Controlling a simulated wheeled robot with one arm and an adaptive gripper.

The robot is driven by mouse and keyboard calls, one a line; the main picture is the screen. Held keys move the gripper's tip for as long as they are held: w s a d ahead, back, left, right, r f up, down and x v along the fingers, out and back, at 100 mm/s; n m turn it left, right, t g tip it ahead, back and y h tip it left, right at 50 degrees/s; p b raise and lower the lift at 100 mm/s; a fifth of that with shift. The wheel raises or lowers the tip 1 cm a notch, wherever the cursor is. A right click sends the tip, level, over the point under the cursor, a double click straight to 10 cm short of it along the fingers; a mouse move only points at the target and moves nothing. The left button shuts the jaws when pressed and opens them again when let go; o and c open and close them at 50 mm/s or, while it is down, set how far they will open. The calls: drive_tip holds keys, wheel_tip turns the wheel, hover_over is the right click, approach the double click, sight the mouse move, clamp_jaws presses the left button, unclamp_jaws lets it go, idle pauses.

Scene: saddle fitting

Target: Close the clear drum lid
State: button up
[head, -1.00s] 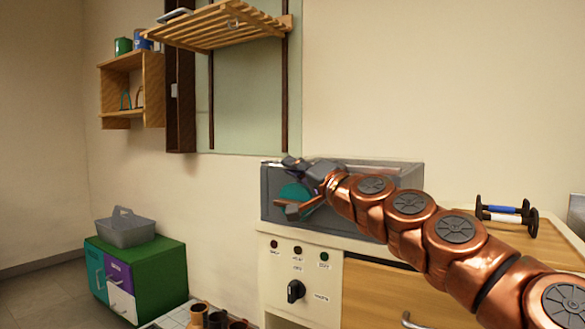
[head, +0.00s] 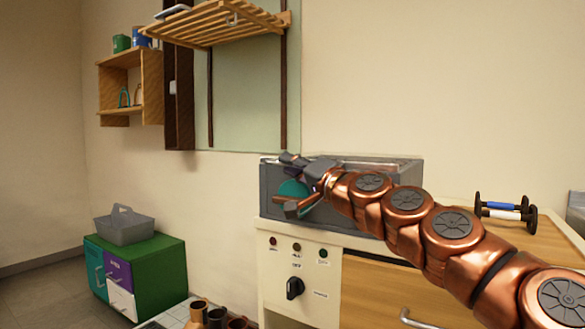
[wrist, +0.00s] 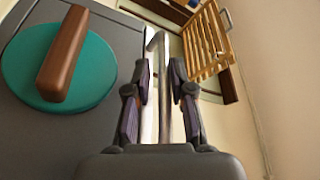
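A grey box-shaped unit (head: 382,212) stands on the cream machine. A pale, see-through strip (head: 385,163) shows along its top; I take it for the clear lid, but its exact angle is hard to tell. A teal disc (head: 293,187) with a brown bar handle (head: 306,205) is at the unit's left part, and in the wrist view the disc (wrist: 95,85) lies left of my gripper. My gripper (head: 290,162) is at the unit's upper left. In the wrist view my gripper's fingers (wrist: 161,72) are apart, with a shiny metal bar (wrist: 164,110) running between them. Contact is unclear.
A control panel with a black knob (head: 295,289) is below the unit. A spool holder (head: 505,210) stands on the wooden counter at right. A slatted rack (head: 215,25) hangs above. A green cabinet (head: 160,268) with a grey caddy (head: 124,229) stands at left.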

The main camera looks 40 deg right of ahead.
drive_tip(key=shift+r, duration=4.9)
drive_tip(key=s+f+b, duration=0.2)
drive_tip(key=s, duration=0.6)
drive_tip(key=shift+s+d+f, duration=0.15)
drive_tip(key=shift+s+d, duration=0.1)
drive_tip(key=shift+d, duration=0.1)
drive_tip(key=shift+c, duration=0.3)
